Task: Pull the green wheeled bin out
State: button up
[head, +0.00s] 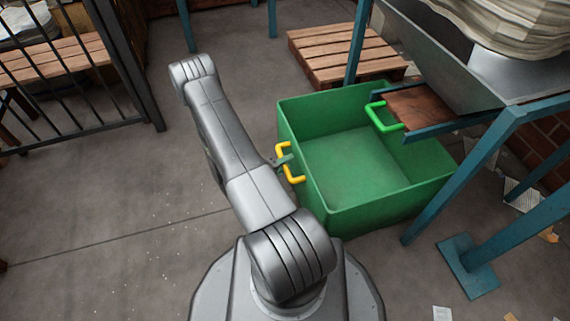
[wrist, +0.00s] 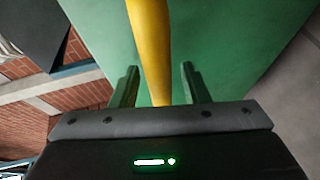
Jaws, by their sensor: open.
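The green bin (head: 350,205) stands on the floor, open at the top and empty, partly beneath a blue-framed structure. A yellow handle (head: 290,165) is on its left side and a green handle (head: 383,116) shows near its right back part. My gripper (head: 283,161) is at the yellow handle, partly hidden by my arm in the head view. In the wrist view my gripper (wrist: 158,85) is open, with one finger on each side of the yellow handle bar (wrist: 150,45). The bin's green wall (wrist: 215,40) lies behind the bar. The wheels are not visible.
A blue steel leg (head: 440,185) stands close to the bin's right front. A wooden pallet (head: 340,52) lies behind the bin. A black railing (head: 70,75) is at the upper left. The floor (head: 130,200) left of my arm is clear.

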jog(key=p+v, duration=0.3)
jog(key=v, duration=1)
jog(key=shift+s+a, duration=0.25)
jog(key=shift+a, duration=0.05)
jog(key=shift+r, duration=0.1)
jog(key=b+x, duration=0.3)
jog(key=x, duration=0.9)
jog(key=shift+w+d, duration=0.2)
jog(key=shift+d, duration=0.05)
jog(key=shift+w+d, duration=0.45)
